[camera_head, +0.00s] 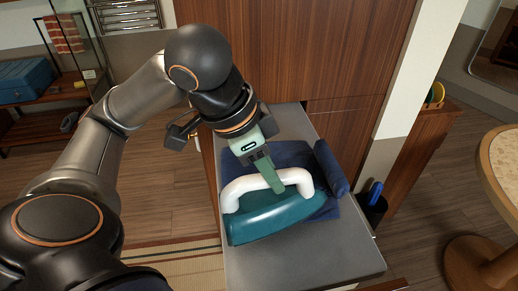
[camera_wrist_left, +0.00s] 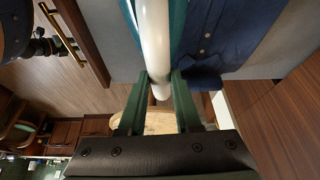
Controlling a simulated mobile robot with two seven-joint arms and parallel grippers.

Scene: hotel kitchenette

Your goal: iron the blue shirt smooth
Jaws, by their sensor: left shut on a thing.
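The blue shirt (camera_head: 292,157) lies on a grey ironing board (camera_head: 325,258), with a rolled or folded edge at the right; its buttons show in the left wrist view (camera_wrist_left: 222,35). A teal iron (camera_head: 272,222) with a white handle sits over the near part of the shirt and hides it there. My left gripper (camera_head: 279,188) comes down from above and is shut on the iron's handle; the left wrist view shows the white handle (camera_wrist_left: 152,35) between the two green fingers. Whether the iron's sole touches the cloth cannot be told. My right gripper is out of view.
Wood cabinet doors (camera_head: 300,50) stand behind the board. A dark bin (camera_head: 373,207) with a blue item is right of it. A round table (camera_head: 498,165) is at the far right. A blue case (camera_head: 25,80) sits on a shelf at left. The board's near end is bare.

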